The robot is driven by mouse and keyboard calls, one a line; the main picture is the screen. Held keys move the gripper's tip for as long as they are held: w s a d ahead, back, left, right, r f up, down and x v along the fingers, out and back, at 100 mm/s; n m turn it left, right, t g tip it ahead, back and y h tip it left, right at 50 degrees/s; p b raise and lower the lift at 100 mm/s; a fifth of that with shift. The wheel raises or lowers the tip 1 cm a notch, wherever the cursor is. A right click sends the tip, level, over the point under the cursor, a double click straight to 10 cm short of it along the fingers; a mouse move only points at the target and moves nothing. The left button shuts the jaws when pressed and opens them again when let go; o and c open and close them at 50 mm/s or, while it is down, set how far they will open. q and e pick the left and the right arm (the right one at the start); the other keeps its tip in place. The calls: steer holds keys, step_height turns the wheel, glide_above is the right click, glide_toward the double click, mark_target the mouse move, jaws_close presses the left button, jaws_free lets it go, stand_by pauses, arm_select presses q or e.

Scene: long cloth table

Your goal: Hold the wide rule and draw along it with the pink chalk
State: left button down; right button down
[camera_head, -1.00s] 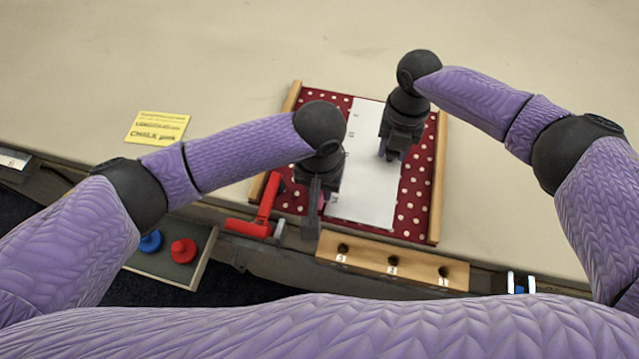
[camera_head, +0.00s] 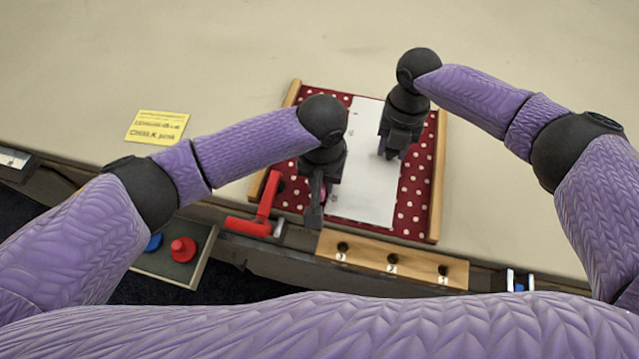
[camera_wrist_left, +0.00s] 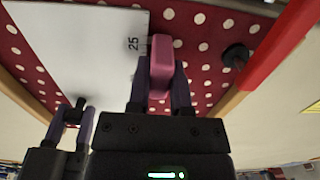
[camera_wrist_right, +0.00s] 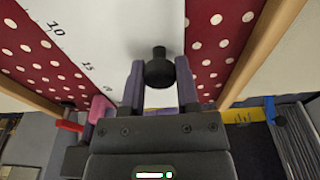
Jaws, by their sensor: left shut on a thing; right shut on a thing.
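The wide white rule (camera_head: 365,205) lies on a red white-dotted cloth board (camera_head: 412,205), with numbers along its left edge. My right gripper (camera_head: 391,155) is shut on the rule's black knob, which shows between the fingers in the right wrist view (camera_wrist_right: 159,68). My left gripper (camera_head: 320,195) is shut on the pink chalk, a blocky stick best seen in the left wrist view (camera_wrist_left: 161,62). The chalk is at the rule's left edge near the number 25; I cannot tell whether it touches the rule or cloth. My left gripper mostly hides it in the head view.
Wooden strips (camera_head: 438,185) border the board. A red clamp-like part (camera_head: 266,205) sits at its near left corner. A wooden block (camera_head: 392,261) with numbered holes is at the front edge. A tray (camera_head: 200,268) holds a red knob (camera_head: 183,249). A yellow note (camera_head: 157,127) lies left.

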arm_select(q)
steer(key=shift+w+d, duration=0.4)
steer(key=shift+w, duration=0.95)
steer(key=shift+w+d, duration=0.4)
steer(key=shift+w, duration=0.95)
steer(key=shift+w+d, duration=0.4)
steer(key=shift+w, duration=0.95)
steer(key=shift+s+a, duration=0.35)
steer(key=shift+s, duration=0.95)
steer(key=shift+s+a, duration=0.4)
steer(key=shift+s, duration=0.9)
steer(key=shift+s+a, duration=0.35)
steer(key=shift+s, duration=0.95)
steer(key=s+a, duration=0.3)
steer(key=s, duration=0.6)
steer(key=shift+s+f, duration=0.2)
steer(key=shift+s, duration=0.15)
steer(key=shift+d+r, duration=0.1)
step_height(320, 180, up, 7)
